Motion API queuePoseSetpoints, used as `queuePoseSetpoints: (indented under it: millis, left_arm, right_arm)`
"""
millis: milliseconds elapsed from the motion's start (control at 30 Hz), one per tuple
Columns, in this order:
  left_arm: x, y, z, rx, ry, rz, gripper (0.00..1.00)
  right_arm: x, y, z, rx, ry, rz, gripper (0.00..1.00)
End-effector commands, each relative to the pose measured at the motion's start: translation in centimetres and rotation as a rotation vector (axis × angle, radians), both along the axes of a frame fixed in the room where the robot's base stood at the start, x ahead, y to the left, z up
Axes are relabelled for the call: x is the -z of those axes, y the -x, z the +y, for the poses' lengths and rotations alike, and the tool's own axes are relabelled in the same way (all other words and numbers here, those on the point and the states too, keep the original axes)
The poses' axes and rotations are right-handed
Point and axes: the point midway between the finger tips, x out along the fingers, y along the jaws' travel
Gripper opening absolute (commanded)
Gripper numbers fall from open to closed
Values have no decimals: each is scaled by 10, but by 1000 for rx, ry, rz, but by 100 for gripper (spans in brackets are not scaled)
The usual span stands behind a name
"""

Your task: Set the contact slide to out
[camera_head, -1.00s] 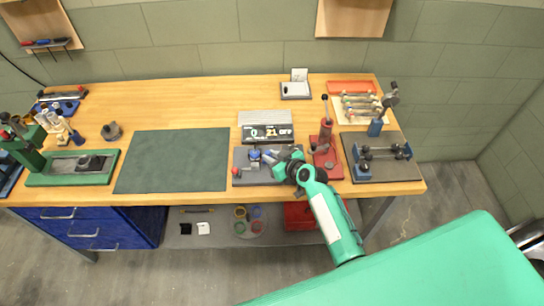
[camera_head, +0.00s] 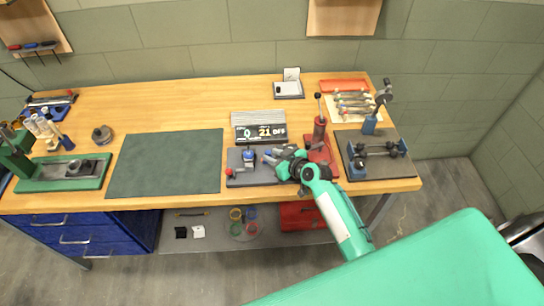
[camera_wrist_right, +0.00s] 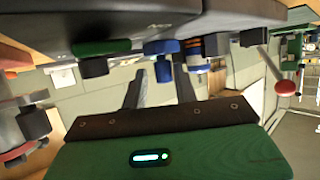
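A low grey fixture (camera_head: 240,180) stands at the bench's front edge, with a blue knob (camera_head: 249,155) on top and a red ball (camera_head: 229,172) at its left end. I cannot tell which part is the contact slide or its position. My right gripper (camera_head: 270,157) is at the fixture's right end and hides part of it. In the wrist view its two dark fingers (camera_wrist_right: 158,88) are apart, with a blue knob (camera_wrist_right: 162,47) beyond the gap. A green knob (camera_wrist_right: 101,47) is beside it, and a red ball (camera_wrist_right: 287,88) is at right. My left gripper is not in view.
A display box (camera_head: 258,133) reading "0 21 OFF" stands behind the fixture. A red lever press (camera_head: 321,132) is close to the right of my gripper. A dark plate with a blue-ended device (camera_head: 377,155) is further right. The green mat (camera_head: 165,163) at left is bare.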

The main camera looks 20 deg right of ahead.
Motion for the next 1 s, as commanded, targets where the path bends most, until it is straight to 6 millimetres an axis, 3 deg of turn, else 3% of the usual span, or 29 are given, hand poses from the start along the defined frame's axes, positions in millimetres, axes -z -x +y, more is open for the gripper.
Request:
queuePoseSetpoints:
  millis: [467,1000]
  left_arm:
    - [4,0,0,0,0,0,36]
    - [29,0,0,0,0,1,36]
  right_arm:
    - [-2,10,-4,-1,0,0,29]
    - [-37,91,-38,-2,2,0,29]
